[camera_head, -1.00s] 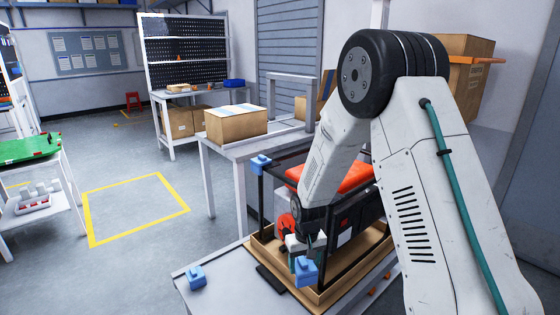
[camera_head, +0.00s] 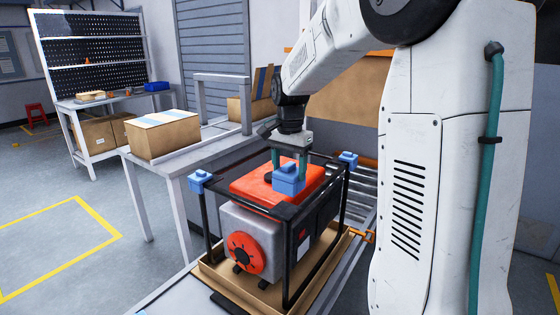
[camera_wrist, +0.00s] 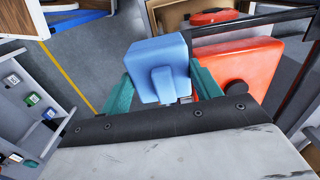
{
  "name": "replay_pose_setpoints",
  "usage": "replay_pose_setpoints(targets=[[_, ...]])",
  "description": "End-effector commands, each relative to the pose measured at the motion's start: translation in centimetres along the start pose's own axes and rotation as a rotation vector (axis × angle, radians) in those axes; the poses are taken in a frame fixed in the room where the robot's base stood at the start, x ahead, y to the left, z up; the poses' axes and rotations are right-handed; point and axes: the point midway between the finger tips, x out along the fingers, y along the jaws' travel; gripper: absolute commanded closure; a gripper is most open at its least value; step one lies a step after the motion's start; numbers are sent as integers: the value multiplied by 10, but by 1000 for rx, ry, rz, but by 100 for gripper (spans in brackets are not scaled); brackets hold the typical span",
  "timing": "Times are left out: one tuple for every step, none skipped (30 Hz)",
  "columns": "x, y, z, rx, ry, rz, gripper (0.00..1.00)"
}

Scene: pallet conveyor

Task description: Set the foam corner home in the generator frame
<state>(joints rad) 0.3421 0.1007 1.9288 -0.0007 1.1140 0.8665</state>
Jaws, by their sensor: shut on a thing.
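My gripper (camera_head: 289,168) points down over the generator, its green fingers on either side of a blue foam corner (camera_head: 288,182). The held corner fills the middle of the wrist view (camera_wrist: 158,68). In the head view it overlaps the red generator top (camera_head: 255,187), above the near corner of the black generator frame (camera_head: 287,255). That near corner looks bare; the gap below the foam cannot be judged. Other blue foam corners sit on the frame's left corner (camera_head: 202,180) and far right corner (camera_head: 348,160). The frame's far left corner is hard to make out.
The generator stands in a shallow cardboard tray (camera_head: 262,298) on the conveyor. A blue piece (camera_head: 141,312) barely shows at the bottom edge. A carton (camera_head: 162,135) stands on the side table behind.

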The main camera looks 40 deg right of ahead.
Motion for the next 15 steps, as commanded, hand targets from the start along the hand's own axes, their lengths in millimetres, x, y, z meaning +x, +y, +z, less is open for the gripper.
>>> replay_pose_setpoints(targets=[[-1, 2, -1, 8, 0, 0, 59], [-1, 2, -1, 11, 0, 0, 59], [0, 3, -2, 14, 0, 1, 59], [2, 3, -3, 15, -1, 1, 59], [3, 4, -3, 16, -1, 1, 59], [5, 5, -4, 18, -1, 1, 59], [7, 5, -5, 18, -1, 1, 59], [9, 5, -6, 19, 0, 0, 59], [12, 5, -6, 19, 0, 1, 59], [15, 6, -6, 20, -1, 1, 59], [17, 6, -6, 20, -1, 1, 59], [21, 6, -6, 20, -1, 1, 59], [23, 6, -6, 19, -1, 1, 59], [26, 6, -6, 19, -1, 1, 59], [29, 6, -6, 19, -1, 2, 59]])
